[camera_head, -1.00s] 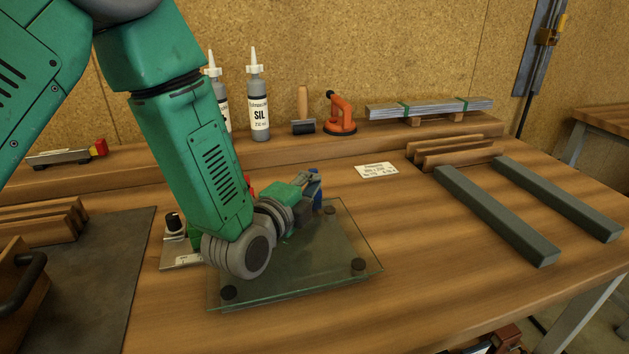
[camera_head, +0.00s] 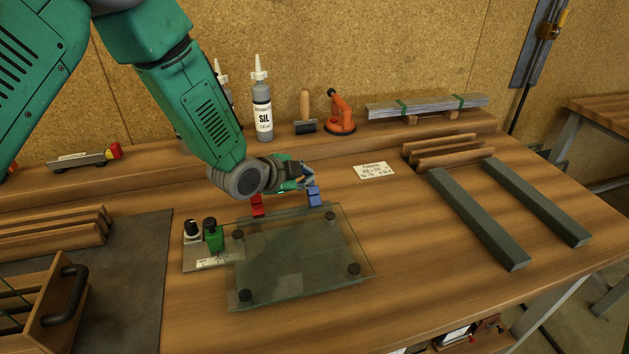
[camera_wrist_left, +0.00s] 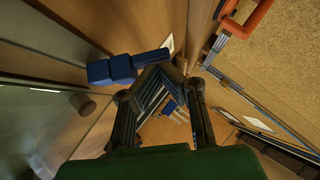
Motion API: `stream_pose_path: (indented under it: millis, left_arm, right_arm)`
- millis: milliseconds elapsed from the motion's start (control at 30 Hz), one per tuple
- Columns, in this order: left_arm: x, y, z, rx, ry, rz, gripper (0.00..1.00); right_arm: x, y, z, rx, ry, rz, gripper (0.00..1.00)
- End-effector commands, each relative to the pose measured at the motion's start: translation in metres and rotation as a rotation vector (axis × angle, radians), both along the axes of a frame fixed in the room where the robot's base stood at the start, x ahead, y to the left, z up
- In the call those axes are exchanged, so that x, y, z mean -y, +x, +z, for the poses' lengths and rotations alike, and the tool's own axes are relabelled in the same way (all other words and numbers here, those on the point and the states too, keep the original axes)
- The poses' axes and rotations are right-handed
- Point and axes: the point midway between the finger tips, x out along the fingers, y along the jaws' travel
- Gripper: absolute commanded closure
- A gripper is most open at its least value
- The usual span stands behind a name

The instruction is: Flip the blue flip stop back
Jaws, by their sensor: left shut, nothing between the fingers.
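The blue flip stop (camera_head: 314,197) stands at the far edge of the glass pane (camera_head: 290,262), toward its right corner. In the left wrist view the blue stop (camera_wrist_left: 121,69) shows left of the fingers, as blue blocks in a row. My left gripper (camera_head: 305,178) is shut and empty, just behind and above the blue stop in the head view. In the wrist view a narrow gap seems to lie between the fingers (camera_wrist_left: 163,82) and the stop; I cannot tell whether they touch. My right gripper is not in view.
A red stop (camera_head: 257,205) stands at the far edge, left of the blue one. A green stop (camera_head: 213,235) and a black knob (camera_head: 192,229) stand left of the glass. Bottles (camera_head: 262,105) and an orange suction lifter (camera_head: 340,113) stand behind.

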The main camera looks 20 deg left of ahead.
Motion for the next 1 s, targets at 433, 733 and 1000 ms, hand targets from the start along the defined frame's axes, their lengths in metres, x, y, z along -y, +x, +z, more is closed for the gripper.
stream_pose_path:
  millis: [433, 733, 1000]
  left_arm:
    - [0.004, -0.004, -0.004, -0.009, -0.006, -0.003, 1.0]
    - [0.008, -0.011, -0.009, -0.007, -0.006, -0.002, 1.0]
    - [0.009, -0.011, -0.007, -0.006, -0.006, -0.001, 1.0]
  right_arm:
    - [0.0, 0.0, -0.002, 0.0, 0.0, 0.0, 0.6]
    - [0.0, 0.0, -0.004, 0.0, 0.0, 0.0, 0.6]
    - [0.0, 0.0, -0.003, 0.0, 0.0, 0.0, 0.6]
